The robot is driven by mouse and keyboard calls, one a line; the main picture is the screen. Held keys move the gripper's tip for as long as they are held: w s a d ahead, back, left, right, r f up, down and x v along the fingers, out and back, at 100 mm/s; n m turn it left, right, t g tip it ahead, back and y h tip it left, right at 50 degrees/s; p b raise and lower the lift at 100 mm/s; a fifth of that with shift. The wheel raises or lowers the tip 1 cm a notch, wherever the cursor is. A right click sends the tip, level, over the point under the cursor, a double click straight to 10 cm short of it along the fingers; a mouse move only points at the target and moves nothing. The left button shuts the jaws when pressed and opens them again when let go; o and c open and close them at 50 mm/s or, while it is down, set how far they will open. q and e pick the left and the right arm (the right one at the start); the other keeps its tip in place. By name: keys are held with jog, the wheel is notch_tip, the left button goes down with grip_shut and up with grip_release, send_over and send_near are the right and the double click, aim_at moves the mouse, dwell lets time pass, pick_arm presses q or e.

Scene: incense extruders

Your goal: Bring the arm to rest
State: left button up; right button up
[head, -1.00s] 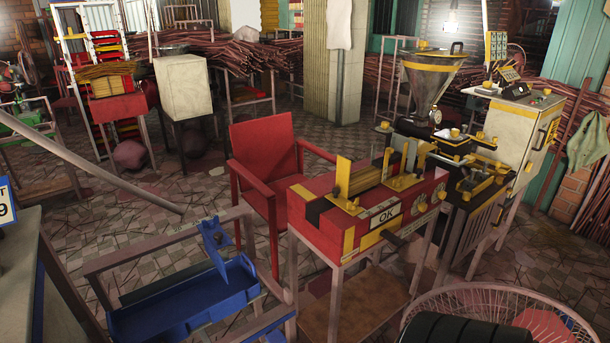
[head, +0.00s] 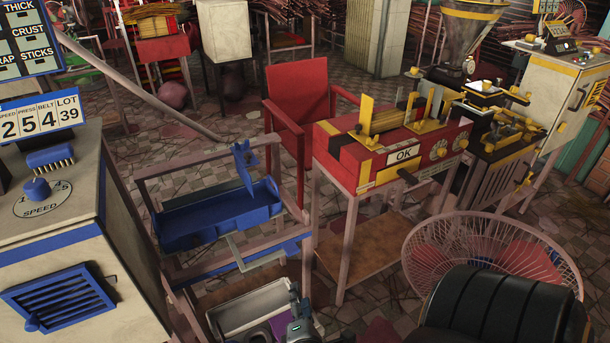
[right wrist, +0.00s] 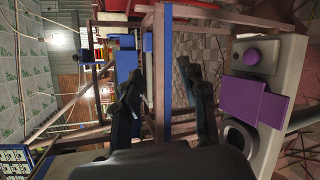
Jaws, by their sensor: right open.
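My right gripper (head: 298,312) shows small at the bottom edge of the head view, in front of a pale grey tray-like part. In the right wrist view its two dark fingers stand apart with nothing between them, so the gripper (right wrist: 163,82) is open and empty. The rest of my right arm is mostly hidden below the frame. My left gripper is in neither view.
A blue trough (head: 215,222) on a frame stands beyond the gripper. A red press (head: 340,160) is right of it. A wire fan guard (head: 425,250) is at lower right, and a control cabinet (head: 125,240) at left. A purple block (right wrist: 255,100) shows near the right finger.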

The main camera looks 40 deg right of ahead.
jog(key=shift+s+d+f+m+g, duration=0.15)
jog(key=shift+s+m+g, duration=0.1)
jog(key=shift+m+g, duration=0.15)
dwell(0.3)
jog(key=s+a+m+g+y, duration=0.7)
jog(key=s+a+m+y, duration=0.3)
jog(key=a+m, duration=0.15)
notch_tip(320, 180, down, 23)
jog(key=s+d+g+p, duration=0.1)
jog(key=s+g+p, duration=0.1)
jog(key=s+d+f+p, duration=0.2)
jog(key=s+d+f, duration=0.1)
jog(key=s+f, duration=1.1)
jog(key=shift+s+g+h, duration=0.3)
jog(key=shift+s+g, duration=0.1)
jog(key=shift+s, duration=0.75)
